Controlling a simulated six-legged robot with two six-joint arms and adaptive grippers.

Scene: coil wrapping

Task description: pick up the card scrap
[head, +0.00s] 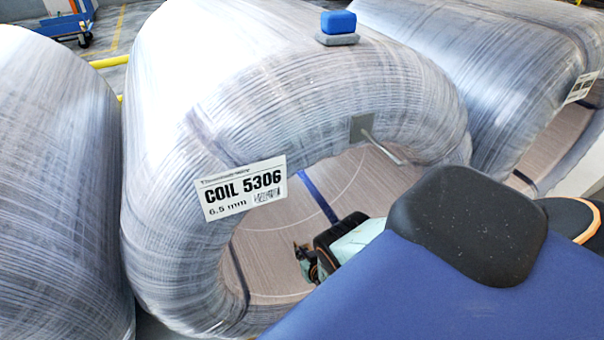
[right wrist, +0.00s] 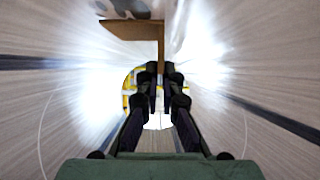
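The brown card scrap (right wrist: 131,31) shows in the right wrist view as a folded piece, with a broad flat part at the top and a narrow strip running down between my fingertips. My right gripper (right wrist: 160,70) is inside the bore of the wrapped coil, its fingers nearly together on that strip. In the head view the right gripper (head: 303,258) shows small in the bore of the coil (head: 170,190) labelled COIL 5306. The card is hard to make out there. My left gripper is not in view.
Bore walls surround the right gripper, with a bright opening beyond. A grey plate (head: 361,127) with a bent rod sits on the coil's face. A blue block (head: 338,22) rests on the coil's top. Wrapped coils stand at left (head: 50,180) and right (head: 500,70).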

